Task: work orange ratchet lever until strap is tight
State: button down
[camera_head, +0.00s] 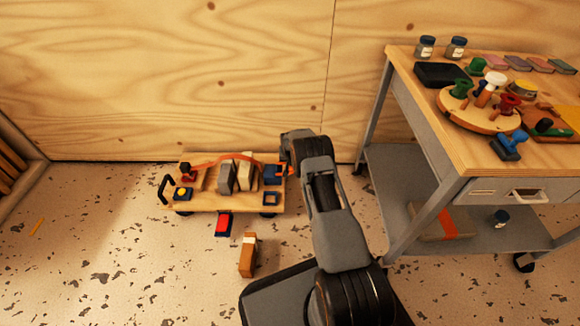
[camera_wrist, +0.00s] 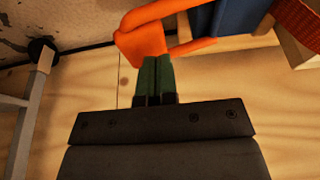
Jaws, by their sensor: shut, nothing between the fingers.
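The orange ratchet lever (camera_wrist: 142,42) is at the top middle of the wrist view, beside a blue block-like body (camera_wrist: 240,14). My gripper (camera_wrist: 157,60) has green fingers shut together and empty, with their tips right at the lever's lower edge; I cannot tell if they touch. A woven orange-red strap (camera_wrist: 299,17) shows at the upper right. In the head view the orange strap (camera_head: 208,161) arches over grey and pale blocks (camera_head: 226,178) on a low wooden dolly (camera_head: 215,203). My wrist hides part of the dolly's right end, and the fingertips are not clear there.
A grey wheeled workbench (camera_head: 425,135) stands at the right. A plywood wall (camera_head: 150,80) is close behind. The left floor is mostly clear.

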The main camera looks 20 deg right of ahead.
jog(key=shift+f, duration=1.4)
jog(key=shift+r, duration=0.15)
jog(key=shift+r+p, duration=0.6)
jog(key=shift+r, duration=1.05)
jog(key=shift+f, duration=0.1)
jog(key=shift+f+b, duration=0.8)
jog(key=shift+f, duration=0.95)
jog(key=shift+r+p, duration=0.8)
jog(key=shift+r, duration=1)
jog(key=shift+f, duration=0.1)
